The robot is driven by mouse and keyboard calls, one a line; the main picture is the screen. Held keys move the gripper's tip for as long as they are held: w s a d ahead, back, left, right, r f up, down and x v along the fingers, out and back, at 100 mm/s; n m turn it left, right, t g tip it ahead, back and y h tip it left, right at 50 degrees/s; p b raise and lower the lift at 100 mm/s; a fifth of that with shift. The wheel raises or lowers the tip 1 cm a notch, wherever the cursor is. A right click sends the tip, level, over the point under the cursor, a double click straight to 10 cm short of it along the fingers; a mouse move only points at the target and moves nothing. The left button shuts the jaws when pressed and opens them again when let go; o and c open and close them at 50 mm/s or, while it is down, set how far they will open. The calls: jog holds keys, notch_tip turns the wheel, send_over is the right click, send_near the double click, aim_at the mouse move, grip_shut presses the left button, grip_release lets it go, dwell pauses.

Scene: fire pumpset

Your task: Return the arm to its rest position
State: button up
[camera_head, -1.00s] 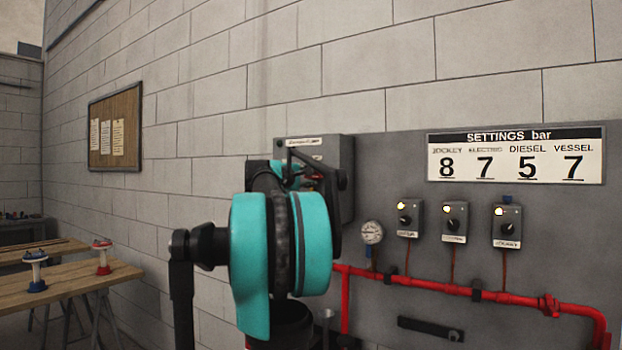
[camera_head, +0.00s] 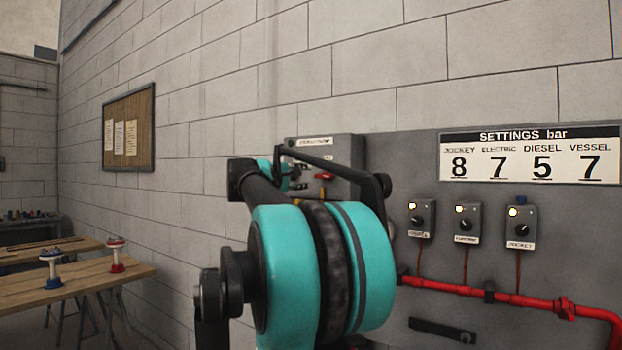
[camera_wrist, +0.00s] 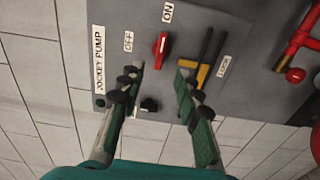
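My arm (camera_head: 290,260) fills the lower middle of the head view as large teal and black joints. It stands in front of the grey panel, bent with dark links reaching up toward a grey control box (camera_head: 345,150). In the wrist view my gripper (camera_wrist: 160,72) has its two fingers apart with nothing between the tips. They point at the jockey pump box (camera_wrist: 190,18), which has a red switch (camera_wrist: 160,48) between OFF and ON labels. Whether the fingertips touch the box cannot be told. In the head view my gripper is mostly hidden by the arm.
A red pipe (camera_head: 500,294) runs along the grey panel (camera_head: 415,165), below several small switch boxes. A settings sign (camera_head: 530,155) hangs above. A wooden table (camera_head: 90,278) stands at left with two spool-shaped objects. The block wall is close behind.

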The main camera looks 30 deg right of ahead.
jog(key=shift+s+a, duration=0.25)
jog(key=shift+a, duration=0.25)
jog(key=s+a+f+m+g+y, duration=0.1)
jog(key=s+a+f+y, duration=0.2)
jog(key=f, duration=1)
jog(key=s+a+f+m+y, duration=0.15)
jog(key=a+f, duration=0.35)
jog(key=f, duration=0.7)
jog(key=s+a+f+m+g+y, duration=0.1)
jog(key=s+a+f+y, duration=0.3)
jog(key=f, duration=0.9)
jog(key=s+a+f+y, duration=0.4)
jog(key=s+a+f, duration=0.3)
jog(key=a+f, duration=0.2)
jog(key=s+a+f+y, duration=0.4)
jog(key=s+a+f, duration=0.3)
jog(key=a+f, duration=0.3)
notch_tip(320, 180, down, 4)
jog(key=shift+s+a+f+m+g, duration=0.1)
jog(key=shift+s+a+m+g, duration=0.15)
jog(key=shift+m+g, duration=0.2)
jog(key=shift+d, duration=0.1)
